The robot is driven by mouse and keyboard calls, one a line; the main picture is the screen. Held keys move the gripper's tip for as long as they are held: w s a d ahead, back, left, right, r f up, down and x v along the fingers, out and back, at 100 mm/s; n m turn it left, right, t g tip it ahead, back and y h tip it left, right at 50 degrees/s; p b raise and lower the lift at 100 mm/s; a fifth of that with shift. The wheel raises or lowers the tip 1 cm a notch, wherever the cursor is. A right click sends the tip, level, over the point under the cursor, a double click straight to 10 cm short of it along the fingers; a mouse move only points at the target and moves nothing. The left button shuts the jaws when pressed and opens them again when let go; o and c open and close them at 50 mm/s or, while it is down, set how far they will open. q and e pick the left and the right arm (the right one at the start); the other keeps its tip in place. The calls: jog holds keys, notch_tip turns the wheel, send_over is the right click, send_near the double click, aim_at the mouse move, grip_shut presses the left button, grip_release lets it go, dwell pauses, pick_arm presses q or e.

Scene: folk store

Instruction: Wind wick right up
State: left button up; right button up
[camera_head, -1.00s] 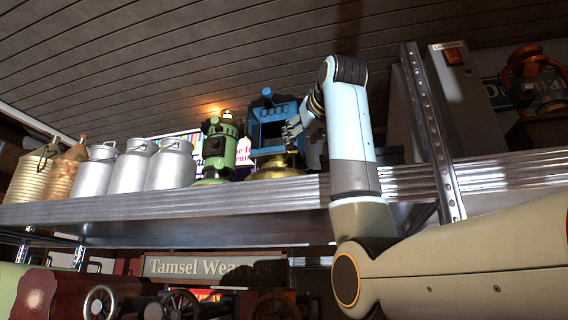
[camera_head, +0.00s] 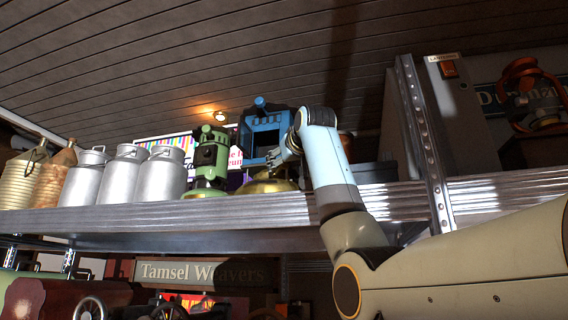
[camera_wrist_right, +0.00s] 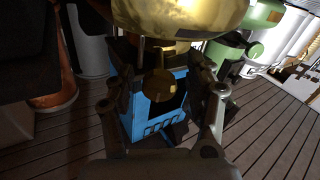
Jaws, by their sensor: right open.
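A blue lantern (camera_head: 265,130) with a brass base (camera_head: 268,184) stands on the metal shelf. In the right wrist view the blue lantern (camera_wrist_right: 157,112) appears upside down, with its brass base (camera_wrist_right: 182,16) at the top. A round brass wick knob (camera_wrist_right: 158,87) stands out from it on a thin stem. My right gripper (camera_head: 280,157) is in front of the lantern, just above the brass base. In the wrist view my right gripper (camera_wrist_right: 165,82) is open, with one finger on each side of the knob. I cannot tell whether either finger touches it. My left gripper is out of view.
A green lantern (camera_head: 209,158) stands close on the left, then several metal milk cans (camera_head: 122,175). A dark box (camera_head: 372,173) is right of my arm on the shelf (camera_head: 150,222). A metal upright (camera_head: 425,150) stands farther right, with a red lantern (camera_head: 530,90) beyond.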

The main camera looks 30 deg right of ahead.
jog(key=shift+s, duration=0.15)
jog(key=c, duration=1.1)
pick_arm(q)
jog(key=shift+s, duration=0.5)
pick_arm(e)
grip_shut()
